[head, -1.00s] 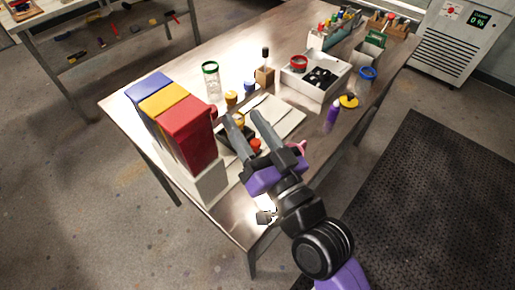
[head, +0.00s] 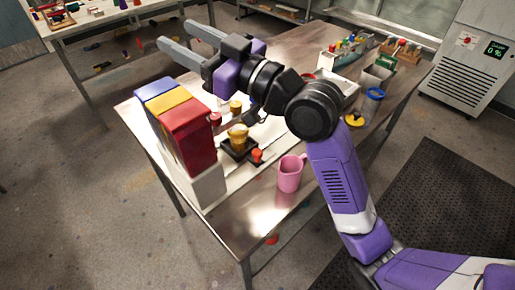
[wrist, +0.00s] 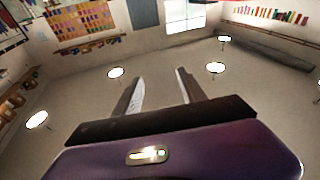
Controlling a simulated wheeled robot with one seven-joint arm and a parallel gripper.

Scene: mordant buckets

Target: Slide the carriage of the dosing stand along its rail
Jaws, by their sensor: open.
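The dosing stand appears to be the blue, yellow and red tall blocks on a pale base (head: 207,188) at the table's left side. Beside it, a small dark holder (head: 229,156) carries a gold-brown cup (head: 238,138), with an orange-red knob (head: 257,155) at its front. This looks like the carriage; I cannot make out the rail clearly. My gripper (head: 174,33) is raised high above the stand's far end, fingers pointing left, well apart from the holder. In the wrist view, my gripper (wrist: 160,76) is open and empty, facing the room.
A pink mug (head: 290,174) stands right of the knob near the front edge. A yellow-topped pot (head: 236,106) stands behind the cup. A blue-rimmed jar (head: 371,100) and a yellow lid (head: 354,120) are farther right. My arm hides part of the table's middle.

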